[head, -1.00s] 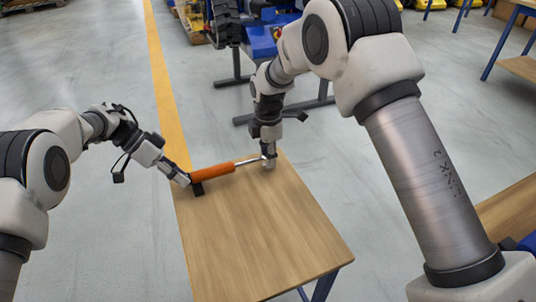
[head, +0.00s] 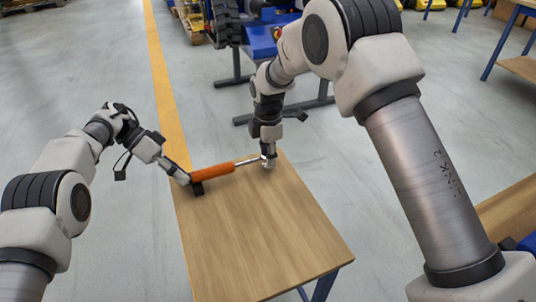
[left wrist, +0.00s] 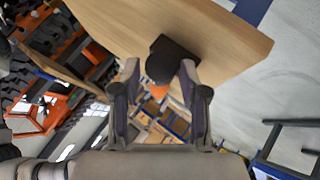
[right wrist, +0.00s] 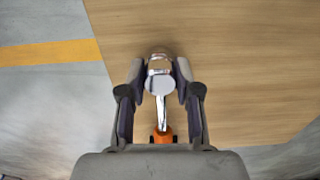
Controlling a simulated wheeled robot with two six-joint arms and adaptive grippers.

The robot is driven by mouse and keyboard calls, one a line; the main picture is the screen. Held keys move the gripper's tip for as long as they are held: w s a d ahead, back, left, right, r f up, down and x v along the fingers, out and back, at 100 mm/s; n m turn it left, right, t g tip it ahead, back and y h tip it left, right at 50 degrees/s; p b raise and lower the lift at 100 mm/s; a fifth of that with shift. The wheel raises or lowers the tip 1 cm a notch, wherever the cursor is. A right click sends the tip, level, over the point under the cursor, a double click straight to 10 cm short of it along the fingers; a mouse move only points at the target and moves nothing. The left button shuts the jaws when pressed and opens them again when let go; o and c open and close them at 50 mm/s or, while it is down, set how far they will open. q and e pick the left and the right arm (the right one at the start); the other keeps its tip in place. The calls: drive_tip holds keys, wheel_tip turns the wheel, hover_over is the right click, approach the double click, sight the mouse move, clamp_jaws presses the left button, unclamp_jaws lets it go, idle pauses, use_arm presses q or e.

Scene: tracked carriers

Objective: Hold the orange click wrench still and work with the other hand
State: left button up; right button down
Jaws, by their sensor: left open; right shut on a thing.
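The orange click wrench (head: 212,174) lies across the far end of the wooden table, its orange handle to the left and its silver shaft and head to the right. A small black block (head: 197,188) is at its handle end; it also shows in the left wrist view (left wrist: 165,46). My right gripper (head: 267,161) points down and is shut on the wrench's silver head (right wrist: 160,80). My left gripper (head: 184,179) is open at the handle end, with its fingers either side of the dark end of the handle (left wrist: 160,68).
The wooden table (head: 255,235) is bare in its middle and near part. A yellow floor line (head: 168,90) runs beyond it. A blue machine with a black tyre (head: 226,22) stands behind. Another wooden table (head: 508,215) is at the right.

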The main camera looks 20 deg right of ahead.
use_arm(q)
drive_tip(key=r+t, duration=0.1)
drive_tip(key=d+r+m+t+h, duration=0.1)
drive_tip(key=w+d+r+t, duration=0.1)
drive_tip(key=r, duration=0.1)
drive_tip(key=shift+r+m+t+h, duration=0.1)
drive_tip(key=shift+m+t+h, duration=0.3)
drive_tip(key=s+a+m+t+y, duration=0.1)
drive_tip(key=s+a+t+y, duration=0.1)
drive_tip(key=s+a+t, duration=0.3)
drive_tip(key=w+d+f, duration=0.1)
drive_tip(key=d+f, duration=0.1)
drive_tip(key=w+f, duration=0.1)
drive_tip(key=f, duration=0.1)
drive_tip(key=shift+w+d+f, duration=0.1)
drive_tip(key=shift+w+d, duration=0.2)
drive_tip(key=shift+d, duration=0.1)
drive_tip(key=c, duration=0.8)
